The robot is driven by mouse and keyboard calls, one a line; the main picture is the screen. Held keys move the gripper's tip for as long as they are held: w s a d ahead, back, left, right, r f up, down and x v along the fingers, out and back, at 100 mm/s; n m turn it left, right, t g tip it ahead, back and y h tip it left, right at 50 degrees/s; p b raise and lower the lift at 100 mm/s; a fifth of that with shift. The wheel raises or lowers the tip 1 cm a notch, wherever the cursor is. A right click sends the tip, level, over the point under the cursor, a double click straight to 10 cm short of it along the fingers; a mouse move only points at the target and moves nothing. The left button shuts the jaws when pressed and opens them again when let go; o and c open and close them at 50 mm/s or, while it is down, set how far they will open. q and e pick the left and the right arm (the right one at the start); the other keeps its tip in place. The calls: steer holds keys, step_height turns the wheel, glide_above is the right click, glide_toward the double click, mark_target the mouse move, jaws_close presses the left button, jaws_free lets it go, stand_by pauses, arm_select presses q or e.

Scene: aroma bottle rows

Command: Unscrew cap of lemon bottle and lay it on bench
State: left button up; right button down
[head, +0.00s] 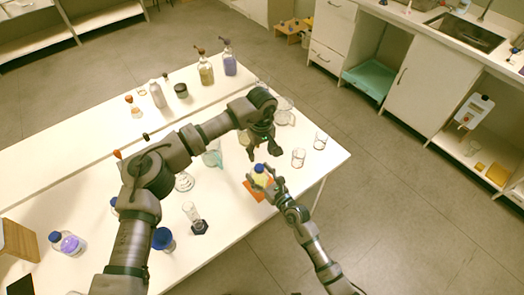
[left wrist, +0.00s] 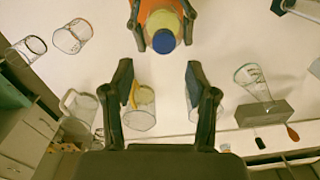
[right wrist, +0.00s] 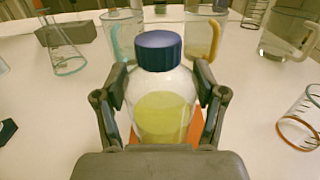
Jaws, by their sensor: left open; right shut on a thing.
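The lemon bottle (right wrist: 160,110) is a clear round bottle with yellow-green liquid and a blue screw cap (right wrist: 158,50). It stands upright at an orange mat (head: 252,192) near the bench's front edge, and the cap is on its neck. My right gripper (right wrist: 160,90) is shut around the bottle's body, below the cap. In the left wrist view the bottle (left wrist: 162,22) shows at the top, held between the right gripper's fingers, with its blue cap (left wrist: 164,41) facing the camera. My left gripper (head: 261,150) is open and empty above the bench, a little behind the bottle.
Glass beakers (head: 298,157) stand right of the left gripper. Handled jugs (right wrist: 202,38) stand behind the bottle. A cylinder on a dark base (head: 197,222) and a blue-capped bottle (head: 163,239) stand to the left. White bench surface (head: 228,206) is bare left of the mat.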

mark_target(260, 167)
arm_select(q)
steer(key=m, duration=0.5)
steer(key=shift+a, duration=0.25)
steer(key=m, duration=0.6)
steer(key=shift+f, duration=0.3)
step_height(260, 167, down, 8)
steer(key=shift+r, duration=0.25)
